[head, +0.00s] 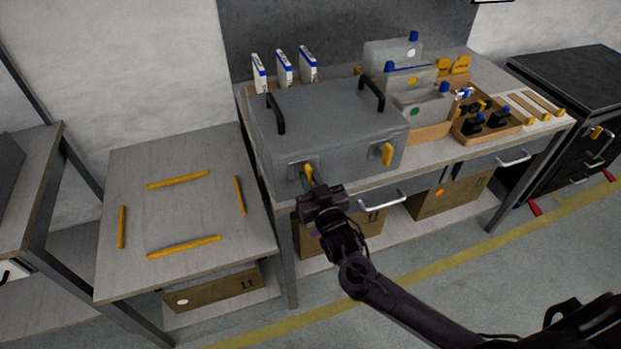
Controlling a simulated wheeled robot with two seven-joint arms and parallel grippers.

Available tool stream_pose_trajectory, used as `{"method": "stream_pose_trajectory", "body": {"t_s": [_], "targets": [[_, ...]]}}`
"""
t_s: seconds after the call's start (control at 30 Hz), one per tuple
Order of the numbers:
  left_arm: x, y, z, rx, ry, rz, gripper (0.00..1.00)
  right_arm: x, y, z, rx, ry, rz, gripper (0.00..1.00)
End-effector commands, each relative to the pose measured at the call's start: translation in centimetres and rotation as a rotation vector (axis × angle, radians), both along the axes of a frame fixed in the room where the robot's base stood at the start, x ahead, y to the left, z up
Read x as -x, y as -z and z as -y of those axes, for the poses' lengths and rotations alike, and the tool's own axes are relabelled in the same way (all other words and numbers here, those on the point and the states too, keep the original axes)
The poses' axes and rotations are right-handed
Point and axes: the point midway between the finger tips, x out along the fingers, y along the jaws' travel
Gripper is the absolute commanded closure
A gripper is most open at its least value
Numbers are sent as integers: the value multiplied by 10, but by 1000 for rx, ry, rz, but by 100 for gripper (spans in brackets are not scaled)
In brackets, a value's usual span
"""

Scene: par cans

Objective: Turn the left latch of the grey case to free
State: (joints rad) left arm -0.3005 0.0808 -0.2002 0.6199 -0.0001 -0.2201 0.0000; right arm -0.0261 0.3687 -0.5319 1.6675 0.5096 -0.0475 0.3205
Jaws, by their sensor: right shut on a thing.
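The grey case (335,125) sits closed on the workbench, with two black handles on its lid. Its left latch (308,170) is a yellow tab on the front face, partly hidden by my right gripper. Its right latch (387,154) is a yellow tab standing roughly upright. My right gripper (313,184) is at the left latch and shut on it; the fingertips are small and partly hidden. I cannot tell the left latch's exact angle. My left gripper is not in view.
A lower table (190,205) at the left carries yellow strips marking a bare rectangle. Grey boxes (415,97) and a wooden tray (487,125) stand right of the case. A drawer handle (382,199) juts out below. White-and-blue packs (284,68) stand behind the case.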

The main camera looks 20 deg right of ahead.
Motion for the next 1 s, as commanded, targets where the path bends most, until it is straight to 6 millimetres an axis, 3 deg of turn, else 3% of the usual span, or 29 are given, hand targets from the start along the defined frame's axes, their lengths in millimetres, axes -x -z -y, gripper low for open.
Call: {"method": "stream_pose_trajectory", "body": {"t_s": [0.43, 1.0], "targets": [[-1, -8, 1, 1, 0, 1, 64, 0, -1, -1, 138, 1, 4, 100], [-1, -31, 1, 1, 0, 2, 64, 0, 0, -4, 661, -1, 21, 100]]}}
